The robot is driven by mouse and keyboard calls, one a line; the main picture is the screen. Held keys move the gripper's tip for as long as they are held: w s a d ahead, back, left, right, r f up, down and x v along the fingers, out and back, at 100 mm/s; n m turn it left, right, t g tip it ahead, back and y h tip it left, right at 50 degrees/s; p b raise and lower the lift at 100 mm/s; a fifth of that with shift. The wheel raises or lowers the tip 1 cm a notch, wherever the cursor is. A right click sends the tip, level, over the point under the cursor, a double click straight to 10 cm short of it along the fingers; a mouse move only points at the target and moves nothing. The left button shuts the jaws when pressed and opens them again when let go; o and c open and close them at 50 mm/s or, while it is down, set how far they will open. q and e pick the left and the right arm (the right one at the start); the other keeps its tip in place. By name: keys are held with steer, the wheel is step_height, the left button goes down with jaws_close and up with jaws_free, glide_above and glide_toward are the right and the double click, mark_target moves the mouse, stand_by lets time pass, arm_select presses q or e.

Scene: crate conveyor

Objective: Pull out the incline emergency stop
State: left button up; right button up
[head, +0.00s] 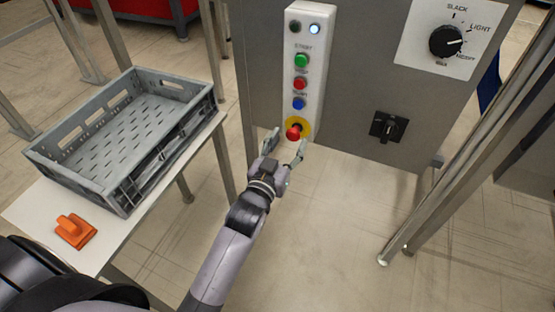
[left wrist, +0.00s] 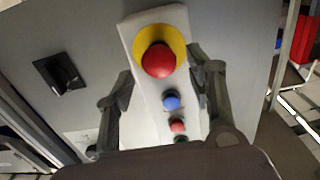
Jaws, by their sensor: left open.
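The emergency stop is a red mushroom button (head: 294,132) on a yellow disc, at the bottom of a white control box (head: 304,50) on a grey cabinet. In the left wrist view the red button (left wrist: 158,60) is large, in the upper middle. My left gripper (head: 287,140) is open just below and in front of the button in the head view. In the left wrist view its two fingers (left wrist: 161,85) stand apart on either side of the control box, with nothing between them gripped. Contact with the button cannot be told. My right gripper is in neither view.
Above the stop are blue (head: 299,103), red (head: 300,84) and green (head: 302,60) buttons. A rotary knob (head: 446,41) and a black switch (head: 388,127) sit to the right. A grey crate (head: 150,163) and an orange object (head: 75,230) stand on the left table. Metal posts stand at the right.

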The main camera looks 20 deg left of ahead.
arm_select(q)
steer(key=s, duration=0.9)
steer(key=shift+s+a, duration=0.15)
steer(key=shift+s, duration=0.2)
